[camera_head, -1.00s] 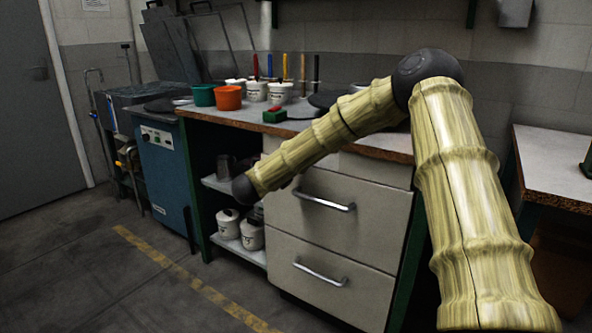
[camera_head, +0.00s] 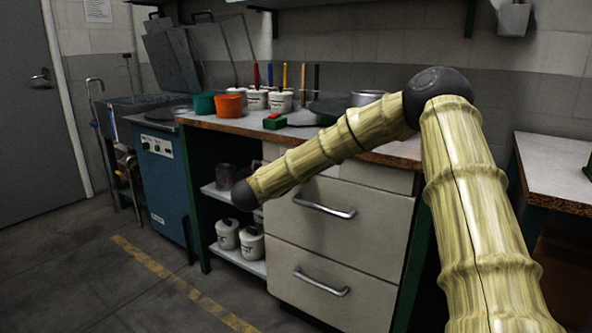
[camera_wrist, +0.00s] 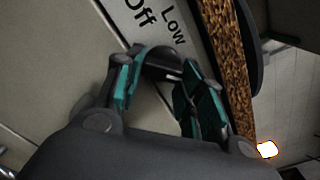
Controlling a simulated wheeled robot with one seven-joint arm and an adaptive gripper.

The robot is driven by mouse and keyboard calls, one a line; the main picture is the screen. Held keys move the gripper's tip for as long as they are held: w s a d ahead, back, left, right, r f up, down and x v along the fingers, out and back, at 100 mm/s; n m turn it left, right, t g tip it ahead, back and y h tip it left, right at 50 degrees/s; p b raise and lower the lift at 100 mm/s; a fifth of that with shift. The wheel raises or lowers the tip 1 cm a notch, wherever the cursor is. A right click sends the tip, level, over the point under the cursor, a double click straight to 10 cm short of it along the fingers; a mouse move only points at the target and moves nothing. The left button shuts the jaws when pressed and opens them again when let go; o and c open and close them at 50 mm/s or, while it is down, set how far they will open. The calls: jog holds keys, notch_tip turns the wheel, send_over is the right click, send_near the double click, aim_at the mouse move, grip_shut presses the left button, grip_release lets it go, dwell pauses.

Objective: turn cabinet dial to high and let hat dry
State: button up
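A pale label plate with the words "Off" and "Low" (camera_wrist: 172,20) is at the top of the wrist view, on the cabinet front just under the worktop edge. My gripper (camera_wrist: 160,84) has teal-padded fingers spread apart, one on each side of a rounded grey form (camera_wrist: 158,56) that may be the dial. I cannot tell whether the pads touch it. No "High" mark shows. In the head view the cabinet (camera_head: 340,235) is seen, but my arm hides the dial area and my gripper. I cannot identify the hat.
The worktop (camera_head: 225,122) holds green and orange pots (camera_head: 228,105), white tubs, brushes and a red-green block (camera_head: 274,121). A blue machine (camera_head: 165,180) stands left. Drawer handles (camera_head: 322,206) stick out from the cabinet. The floor (camera_head: 90,260) at left is clear.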

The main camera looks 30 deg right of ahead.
jog(key=o, duration=0.3)
jog(key=shift+f, duration=0.1)
jog(key=v, duration=1.2)
dwell(0.3)
